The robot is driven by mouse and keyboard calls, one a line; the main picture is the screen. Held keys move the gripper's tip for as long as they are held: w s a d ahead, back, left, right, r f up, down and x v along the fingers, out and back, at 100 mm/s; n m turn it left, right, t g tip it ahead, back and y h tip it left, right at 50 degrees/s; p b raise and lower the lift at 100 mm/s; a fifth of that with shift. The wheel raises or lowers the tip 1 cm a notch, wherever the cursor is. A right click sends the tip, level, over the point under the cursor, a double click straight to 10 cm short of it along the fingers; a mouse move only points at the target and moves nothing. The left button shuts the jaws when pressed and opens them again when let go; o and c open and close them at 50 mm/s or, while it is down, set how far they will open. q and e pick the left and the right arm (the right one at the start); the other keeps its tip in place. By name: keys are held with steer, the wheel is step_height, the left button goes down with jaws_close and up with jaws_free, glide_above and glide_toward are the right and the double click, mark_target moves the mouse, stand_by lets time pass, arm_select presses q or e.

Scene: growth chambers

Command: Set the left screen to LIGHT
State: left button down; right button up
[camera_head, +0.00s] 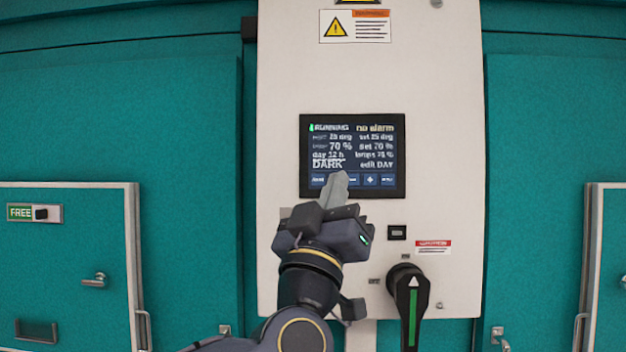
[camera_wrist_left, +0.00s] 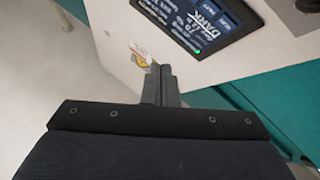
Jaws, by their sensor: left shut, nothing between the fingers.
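The screen (camera_head: 352,140) is a dark panel on a pale upright cabinet in the head view. It reads RUNNING, no alarm, day 12 h, DARK and edit DAY. A row of small buttons (camera_head: 371,180) runs along its bottom edge. My left gripper (camera_head: 337,178) is shut and empty, its fingertips over the lower part of the screen and covering some of the buttons. I cannot tell whether it touches. In the left wrist view the screen (camera_wrist_left: 195,20) shows DARK, with a green light at its corner, and the shut fingers (camera_wrist_left: 161,72) appear beside it. My right gripper is not in view.
A black rotary handle (camera_head: 408,295) with a green stripe projects from the cabinet (camera_head: 285,90) at lower right. Teal chamber doors flank it; the left one has a FREE sign (camera_head: 35,213) and a door handle (camera_head: 95,280).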

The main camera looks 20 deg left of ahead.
arm_select(q)
steer(key=w+a, duration=0.2)
steer(key=w, duration=0.6)
steer(key=shift+w+a+p, duration=0.25)
steer(key=shift+w+p, duration=0.05)
steer(key=shift+p, duration=0.1)
steer(key=shift+w, duration=0.1)
stand_by(1.9)
steer(key=shift+w+a, duration=0.1)
steer(key=shift+w, duration=0.2)
